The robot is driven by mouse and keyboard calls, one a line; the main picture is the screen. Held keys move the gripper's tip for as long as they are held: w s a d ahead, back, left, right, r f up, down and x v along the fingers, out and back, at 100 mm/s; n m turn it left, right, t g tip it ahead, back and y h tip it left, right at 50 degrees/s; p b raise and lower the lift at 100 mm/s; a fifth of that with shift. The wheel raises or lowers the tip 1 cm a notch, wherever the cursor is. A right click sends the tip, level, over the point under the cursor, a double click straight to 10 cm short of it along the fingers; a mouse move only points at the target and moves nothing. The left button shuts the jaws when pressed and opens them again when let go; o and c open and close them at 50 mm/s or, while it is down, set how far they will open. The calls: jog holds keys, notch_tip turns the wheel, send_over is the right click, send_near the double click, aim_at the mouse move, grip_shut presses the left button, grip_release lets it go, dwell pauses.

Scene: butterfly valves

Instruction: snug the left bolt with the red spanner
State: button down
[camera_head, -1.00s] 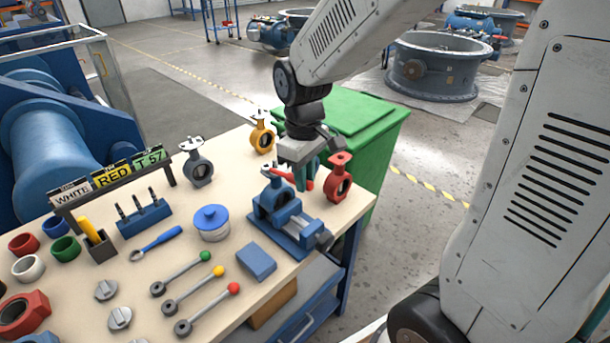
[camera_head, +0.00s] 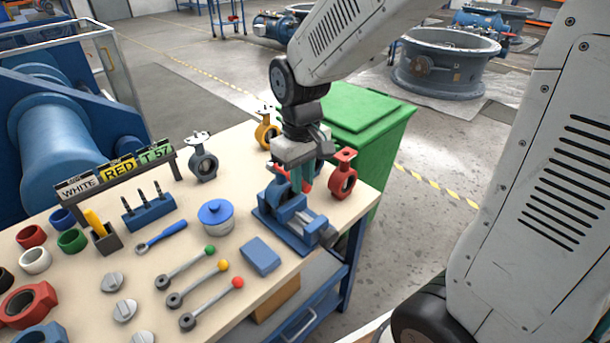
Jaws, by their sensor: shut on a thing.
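My gripper (camera_head: 300,178) points down over the blue vise (camera_head: 298,226) at the bench's right end. Its teal fingers are shut on the red spanner (camera_head: 307,180), of which only short red parts show beside and behind the fingers. A blue butterfly valve (camera_head: 268,203) sits upright in the vise, just below and left of the fingers. The gripper and spanner cover the top of this valve. The left bolt cannot be made out, nor whether the spanner's end is on it.
A red valve (camera_head: 343,176) stands close to the right of my gripper, a yellow valve (camera_head: 266,131) behind it, and a grey valve (camera_head: 203,160) to the left. A blue-lidded pot (camera_head: 216,217) and a blue block (camera_head: 260,256) lie left of the vise. A green bin (camera_head: 362,118) stands behind.

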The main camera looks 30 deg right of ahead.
jog(key=a+m, duration=0.6)
jog(key=m, duration=0.1)
jog(key=shift+a, duration=0.25)
dwell(1.4)
jog(key=shift+w, duration=0.1)
jog(key=shift+w+a+m, duration=0.2)
jog(key=shift+a+m, duration=0.35)
jog(key=shift+m, duration=0.05)
dwell(0.5)
jog(key=shift+w+a+m, duration=0.3)
jog(key=shift+a+m, duration=0.2)
jog(key=shift+m, duration=0.1)
